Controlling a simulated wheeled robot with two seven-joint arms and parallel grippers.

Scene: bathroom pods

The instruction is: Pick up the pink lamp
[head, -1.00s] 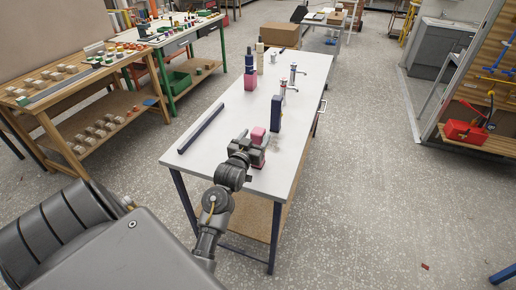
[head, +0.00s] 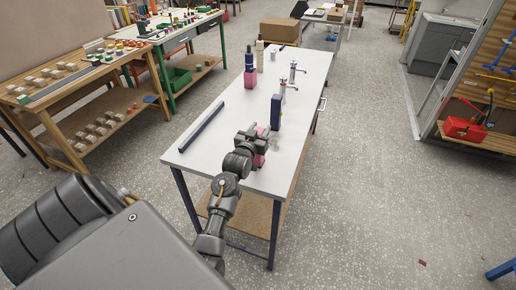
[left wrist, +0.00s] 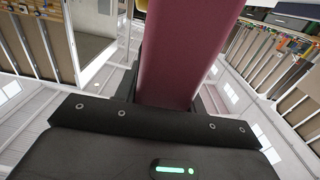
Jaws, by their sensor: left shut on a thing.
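The pink lamp (left wrist: 188,45) shows as a broad dark-pink body rising between the fingers in the left wrist view. In the head view only small pink parts of the lamp (head: 259,160) show around my left gripper (head: 256,142), which hides the rest. My left gripper is shut on the lamp, over the near end of the white table (head: 225,152). I cannot tell whether the lamp touches the tabletop. My right gripper is not in view.
A dark blue upright block (head: 276,112) stands just beyond the gripper. A long dark bar (head: 202,127) lies along the left side. The table's front-left area is clear.

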